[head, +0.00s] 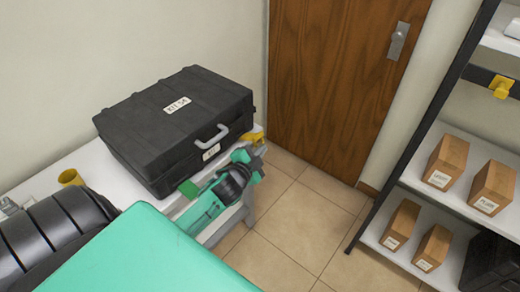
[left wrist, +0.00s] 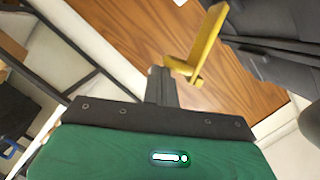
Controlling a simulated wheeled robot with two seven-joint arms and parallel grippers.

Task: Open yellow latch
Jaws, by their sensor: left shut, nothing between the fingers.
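The yellow latch (head: 254,135) is at the right end of the front of a closed black case (head: 172,125), on a white bench. In the left wrist view the latch (left wrist: 203,48) is a bent yellow piece that sticks out from the case (left wrist: 275,45). A green latch (head: 188,189) is at the case's front left. My left gripper (head: 256,152) is shut and empty, just below and in front of the yellow latch. In the left wrist view its fingertips (left wrist: 160,72) are close beside the latch's lower part; I cannot tell whether they touch. My right gripper is out of view.
A yellow cup (head: 70,178) stands on the bench (head: 85,160) left of the case. A brown door (head: 335,80) is behind. A shelf (head: 440,205) with several labelled boxes stands at the right, with bare tiled floor (head: 305,225) between.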

